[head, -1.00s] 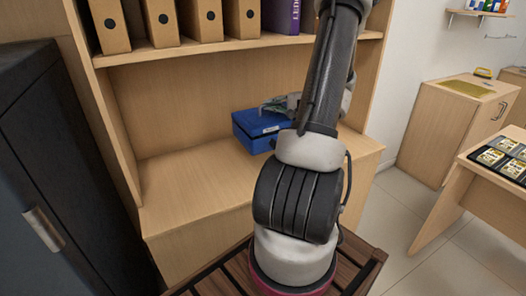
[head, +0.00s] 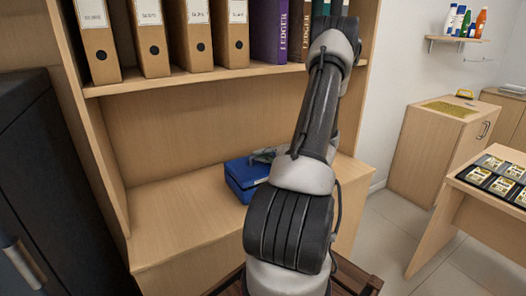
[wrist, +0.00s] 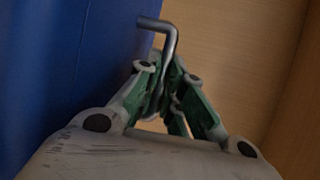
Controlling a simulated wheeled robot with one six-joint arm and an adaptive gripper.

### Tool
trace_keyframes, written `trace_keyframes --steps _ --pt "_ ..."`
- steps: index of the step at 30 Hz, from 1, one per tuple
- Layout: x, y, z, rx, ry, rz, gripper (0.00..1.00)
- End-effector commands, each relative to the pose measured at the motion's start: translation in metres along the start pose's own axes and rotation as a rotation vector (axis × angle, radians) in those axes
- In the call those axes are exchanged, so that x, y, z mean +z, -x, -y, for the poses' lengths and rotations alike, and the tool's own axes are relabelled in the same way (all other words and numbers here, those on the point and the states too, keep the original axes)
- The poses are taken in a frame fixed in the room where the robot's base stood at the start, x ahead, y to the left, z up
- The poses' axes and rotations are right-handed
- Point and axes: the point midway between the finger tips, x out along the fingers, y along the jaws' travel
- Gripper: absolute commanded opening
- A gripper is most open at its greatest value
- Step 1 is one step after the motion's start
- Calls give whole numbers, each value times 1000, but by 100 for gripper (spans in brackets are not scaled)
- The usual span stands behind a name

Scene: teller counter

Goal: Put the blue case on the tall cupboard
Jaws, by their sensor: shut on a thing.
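The blue case (head: 243,182) is in the middle of the head view, over the wooden counter of the shelf unit, partly behind my arm. I cannot tell whether it touches the counter. Its blue side (wrist: 60,70) fills the left of the wrist view. My gripper (wrist: 160,92) is shut on the case's bent metal handle (wrist: 168,40), beside that side. In the head view my gripper (head: 263,155) is mostly hidden by my arm.
A shelf (head: 175,80) with binders (head: 150,40) and ledgers (head: 268,30) runs above the case. The counter (head: 170,215) is bare left of it. At right stand a low wooden cabinet (head: 425,155) and a desk with a dark tray (head: 480,178). Floor shows between them.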

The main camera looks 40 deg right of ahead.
Motion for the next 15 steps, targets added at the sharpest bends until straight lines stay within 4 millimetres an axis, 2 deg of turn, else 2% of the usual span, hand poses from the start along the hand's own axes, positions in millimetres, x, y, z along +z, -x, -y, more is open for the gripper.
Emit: trace_keyframes --steps 8,9,11,12,15 --pt "-1 0 0 -4 1 0 0" --pt "0 0 -1 0 0 0 16" --pt "0 0 -1 0 0 0 27" --pt "0 0 -1 0 0 0 31" --pt "0 0 -1 0 0 0 31"
